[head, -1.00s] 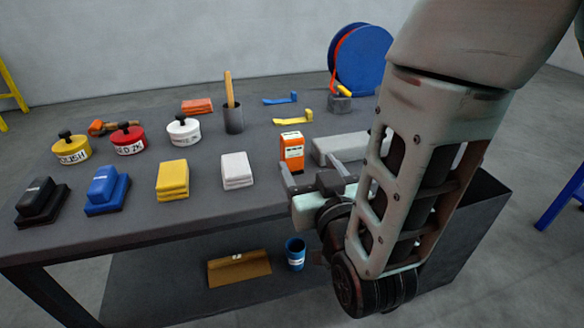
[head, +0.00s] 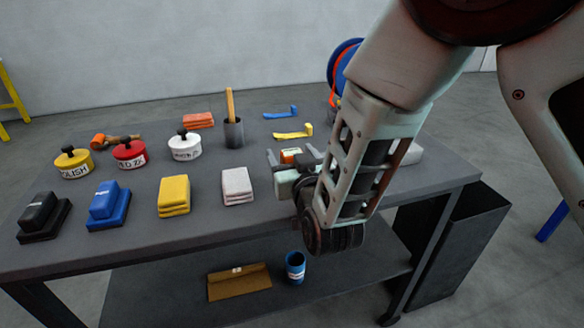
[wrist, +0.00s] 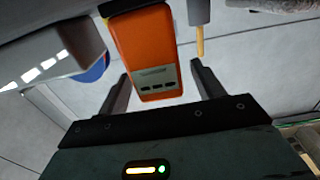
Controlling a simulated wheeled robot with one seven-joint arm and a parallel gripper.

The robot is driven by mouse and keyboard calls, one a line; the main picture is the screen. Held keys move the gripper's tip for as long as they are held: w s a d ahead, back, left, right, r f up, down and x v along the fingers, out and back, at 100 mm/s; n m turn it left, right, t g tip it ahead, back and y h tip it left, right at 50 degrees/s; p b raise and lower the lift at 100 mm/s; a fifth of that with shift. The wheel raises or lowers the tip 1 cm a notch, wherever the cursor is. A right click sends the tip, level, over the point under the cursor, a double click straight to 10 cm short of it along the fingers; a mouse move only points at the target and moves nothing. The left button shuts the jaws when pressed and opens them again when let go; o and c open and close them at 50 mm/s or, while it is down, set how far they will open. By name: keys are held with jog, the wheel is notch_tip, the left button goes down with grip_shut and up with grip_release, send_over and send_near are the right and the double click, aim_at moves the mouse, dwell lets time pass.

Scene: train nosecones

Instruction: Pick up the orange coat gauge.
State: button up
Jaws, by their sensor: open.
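The orange coat gauge (head: 291,154) stands on the grey table, mostly hidden behind my gripper in the head view. In the wrist view the gauge (wrist: 142,48) is an orange block with a pale label panel and dark marks. My gripper (head: 290,150) is open, with one finger on each side of the gauge. In the wrist view my gripper (wrist: 160,70) has the gauge's near end between its fingers. The gauge lies closer to the left finger, with a wider gap at the right one. I cannot tell whether the left finger touches it.
A grey block (head: 412,154) lies to the right, partly behind my arm. A white cloth stack (head: 237,186) and a yellow one (head: 174,196) are to the left.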

jog(key=c, duration=1.2)
jog(key=shift+o, duration=0.2)
